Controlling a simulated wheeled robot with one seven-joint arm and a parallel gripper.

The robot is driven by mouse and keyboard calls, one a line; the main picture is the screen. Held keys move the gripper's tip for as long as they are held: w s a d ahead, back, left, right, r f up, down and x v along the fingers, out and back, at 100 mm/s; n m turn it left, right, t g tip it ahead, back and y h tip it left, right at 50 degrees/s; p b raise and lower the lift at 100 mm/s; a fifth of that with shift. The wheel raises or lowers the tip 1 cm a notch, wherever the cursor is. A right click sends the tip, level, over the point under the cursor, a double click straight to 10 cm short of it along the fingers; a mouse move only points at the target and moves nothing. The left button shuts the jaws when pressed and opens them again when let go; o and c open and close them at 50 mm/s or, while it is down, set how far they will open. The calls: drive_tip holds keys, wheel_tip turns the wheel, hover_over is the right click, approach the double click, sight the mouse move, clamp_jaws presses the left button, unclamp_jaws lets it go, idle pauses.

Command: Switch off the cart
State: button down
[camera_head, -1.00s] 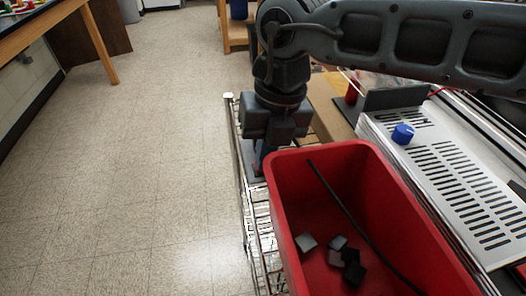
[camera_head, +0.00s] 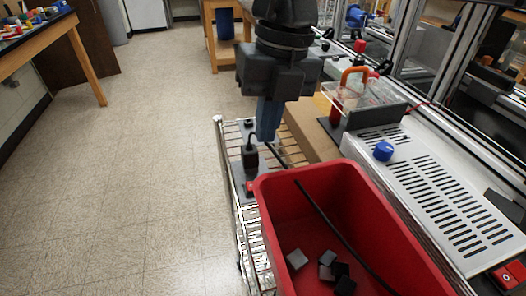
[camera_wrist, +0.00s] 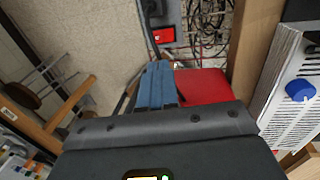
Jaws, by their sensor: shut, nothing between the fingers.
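The cart is a wire rack (camera_head: 229,143) left of the long bench. A grey power strip (camera_head: 236,165) lies on its wires, with a black plug (camera_head: 250,157) standing in it and a small red rocker switch (camera_head: 250,187) at its near end. The red switch (camera_wrist: 163,36) also shows in the wrist view, at the top, beyond my fingertips; its rocker position cannot be read. My gripper (camera_head: 267,139) points down with blue fingers together and empty. It is above and to the right of the strip, apart from the switch. The fingers (camera_wrist: 157,68) show mid-frame in the wrist view.
A red bin (camera_head: 275,200) with several dark blocks and a black rod stands right beside the switch. A white slotted panel with a blue knob (camera_head: 383,151) is to the right. Cables lie beside the strip. The floor at left is clear.

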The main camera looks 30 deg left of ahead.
sight(251, 184)
drive_tip(key=shift+w+d+r, duration=0.1)
drive_tip(key=shift+r, duration=0.7)
drive_tip(key=shift+w+d+r, duration=0.1)
drive_tip(key=shift+r, duration=0.7)
drive_tip(key=shift+w+d+g+y, duration=0.15)
drive_tip(key=shift+w+g+y, duration=0.3)
drive_tip(key=shift+w, duration=0.4)
drive_tip(key=shift+f, duration=0.1)
drive_tip(key=p+x, duration=0.1)
drive_tip(key=x, duration=1.2)
drive_tip(key=shift+s+f, duration=0.15)
drive_tip(key=shift+f, duration=0.25)
drive_tip(key=shift+f, duration=0.1)
